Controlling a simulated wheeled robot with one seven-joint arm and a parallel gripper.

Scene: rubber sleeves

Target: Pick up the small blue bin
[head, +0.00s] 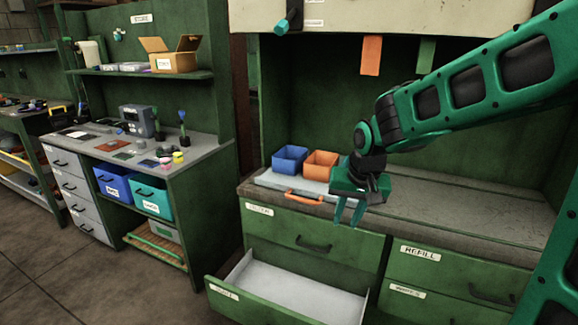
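The small blue bin (290,159) is an open-topped box at the back left of the green cabinet's worktop. It stands on a pale tray (268,179) with an orange handle. An orange bin (321,165) of similar size stands close to its right. My gripper (348,213) hangs to the right of and in front of both bins, fingers pointing down. Its two teal fingers are apart with nothing seen between them. The blue bin is apart from my gripper and in clear view.
Below the worktop, a drawer (301,297) is pulled open and looks empty. The worktop (470,205) to the right is clear. An orange strip (371,55) hangs above. On the left, a bench (200,150) holds small items, with larger blue (112,184) and teal (150,198) bins beneath.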

